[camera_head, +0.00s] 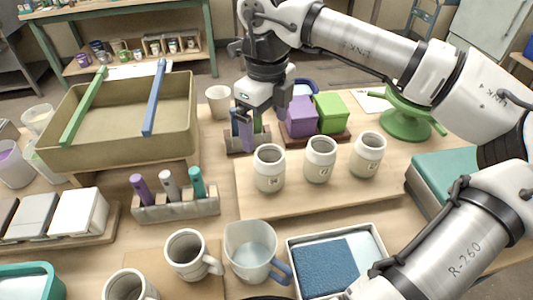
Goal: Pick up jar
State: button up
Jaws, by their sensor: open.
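Three pale lidless jars with small labels stand upright in a row on a wooden board (300,201): a left jar (269,170), a middle jar (320,160) and a right jar (367,156). The labels are too small to read. My gripper (260,112) is open and points down behind and above the left jar, apart from it. Its fingertips are hard to make out against the tool holder behind. I see nothing held in it.
A holder with upright tools (246,135) and purple (299,116) and green (331,112) blocks stand behind the jars. In front are a pitcher (250,247), a mug (188,254) and a tray with a blue sponge (330,267). A large basin (170,115) stands left. The board's front is clear.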

aim_at(270, 161)
notch_tip(270, 161, down, 8)
jog(key=shift+s+d+r+p, duration=0.1)
jog(key=shift+d+p, duration=0.05)
jog(key=shift+p, duration=0.35)
jog(key=shift+w+d+f+p, duration=0.15)
jog(key=shift+f+p, duration=0.3)
jog(key=shift+f, duration=1)
jog(key=shift+w+d+f+p, duration=0.15)
jog(key=shift+f+p, duration=0.3)
jog(key=shift+f, duration=0.95)
jog(key=c, duration=1.3)
jog(key=shift+r, duration=0.1)
notch_tip(270, 161, up, 20)
jog(key=b, duration=0.2)
jog(key=shift+b, duration=0.3)
